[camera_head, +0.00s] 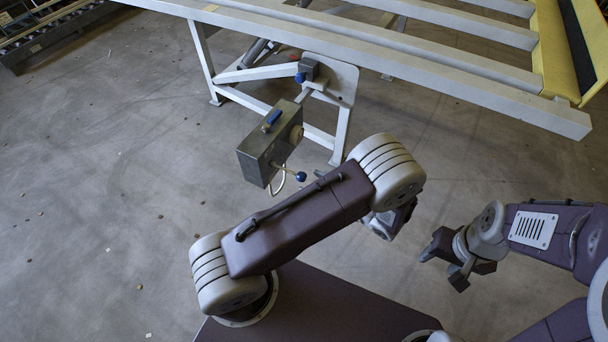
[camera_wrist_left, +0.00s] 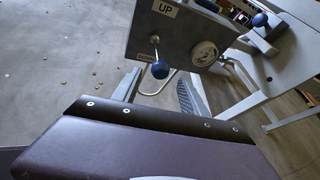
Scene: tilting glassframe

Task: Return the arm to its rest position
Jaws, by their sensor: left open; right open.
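My left gripper (camera_head: 385,224) is mostly hidden behind its own arm's elbow in the head view. In the left wrist view, its two ridged fingers (camera_wrist_left: 158,92) stand apart with nothing between them. My right gripper (camera_head: 441,268) is open and empty at the right, its fingers spread apart. Both grippers are clear of the frame and the control box. The left arm is bent, with its elbow high in front of the box.
A grey control box (camera_head: 268,147) with blue-knobbed levers hangs beside the white tilting frame (camera_head: 400,45); it also shows in the left wrist view (camera_wrist_left: 178,28), with an "UP" label. A roller conveyor (camera_head: 50,32) lies at the far left.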

